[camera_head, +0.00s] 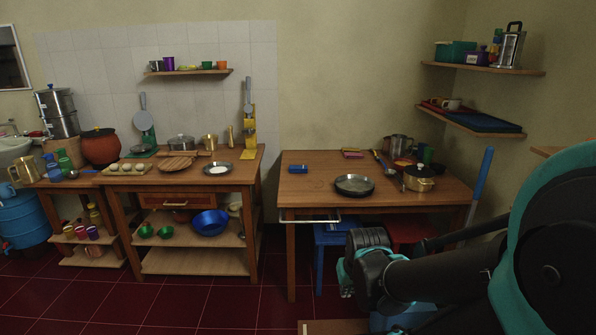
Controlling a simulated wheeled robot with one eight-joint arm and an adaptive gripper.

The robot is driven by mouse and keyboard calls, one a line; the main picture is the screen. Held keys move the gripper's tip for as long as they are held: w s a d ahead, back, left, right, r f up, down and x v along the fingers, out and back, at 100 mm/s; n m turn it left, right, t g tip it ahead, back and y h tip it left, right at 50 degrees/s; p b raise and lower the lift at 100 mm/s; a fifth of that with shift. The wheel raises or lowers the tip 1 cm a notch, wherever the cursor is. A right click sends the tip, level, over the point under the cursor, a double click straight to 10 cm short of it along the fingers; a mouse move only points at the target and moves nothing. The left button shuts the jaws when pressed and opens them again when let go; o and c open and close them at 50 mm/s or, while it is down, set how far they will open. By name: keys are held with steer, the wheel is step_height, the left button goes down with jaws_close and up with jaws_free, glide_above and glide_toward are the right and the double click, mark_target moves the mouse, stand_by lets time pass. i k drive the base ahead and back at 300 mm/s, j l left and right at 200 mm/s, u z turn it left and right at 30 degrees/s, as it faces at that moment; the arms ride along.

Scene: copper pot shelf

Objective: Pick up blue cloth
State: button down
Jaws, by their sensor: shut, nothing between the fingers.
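A small flat blue item (298,169) lies near the left back of the right-hand wooden table; it is too small to tell whether it is cloth. Another blue, folded-looking item (345,223) shows under that table, on or above a blue stool (328,237); I cannot tell whether it is cloth. My gripper (346,288) is low in front of the table, at the end of my arm, which reaches in from the right. It is shut and empty, apart from both blue items. Its fingers are small and dark in this view.
The right-hand table (315,188) bears a round metal pan (354,185), a brass pot (419,180) and utensils. A blue pole (481,180) leans at its right. A red stool (408,230) stands below. Red floor (220,305) is free at the left front.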

mark_target(293, 169)
steer(key=i+j+z, duration=0.1)
steer(key=z, duration=0.35)
steer(key=i+j+z, duration=0.15)
steer(key=j, duration=0.15)
steer(key=i+j+z, duration=0.35)
steer(key=j, duration=0.25)
steer(key=i+j+z, duration=0.15)
steer(key=j, duration=0.15)
steer(key=k, duration=0.05)
